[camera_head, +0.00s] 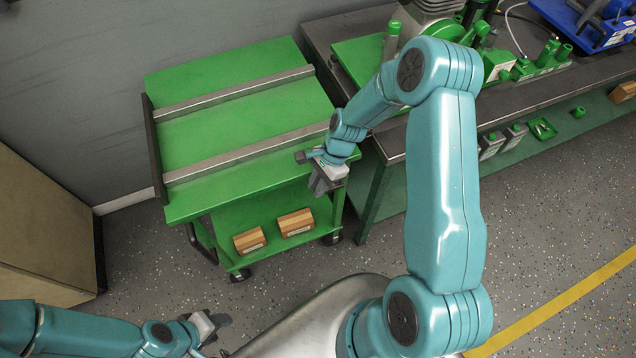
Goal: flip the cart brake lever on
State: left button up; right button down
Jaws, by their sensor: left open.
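The green cart (232,121) stands against the wall, with two metal rails across its top. I cannot make out its brake lever; my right gripper and wrist cover part of the cart's front right corner. My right gripper (321,184) points down at that corner, by the front edge of the top. Its fingers are small and dark here, and whether they are apart or touch something is unclear. My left gripper (214,328) is low at the bottom left, over the floor in front of the cart, open and well apart from the cart.
Two wooden blocks (249,240) (295,222) lie on the cart's lower shelf. A workbench (398,146) with green fixtures and a blue tray (612,38) stands at the right. A cardboard-coloured box (38,235) stands at the left. The speckled floor (285,272) before the cart is clear.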

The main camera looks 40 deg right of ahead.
jog(key=s+d+n+g+h+b, duration=0.3)
jog(key=n+b, duration=0.3)
jog(key=n, duration=1)
jog(key=shift+s+d+g+h+b, duration=0.3)
jog(key=shift+s+d+g+b, duration=0.1)
jog(key=shift+s+g, duration=0.4)
jog(key=shift+s+r, duration=0.1)
jog(key=c, duration=1.3)
grip_release()
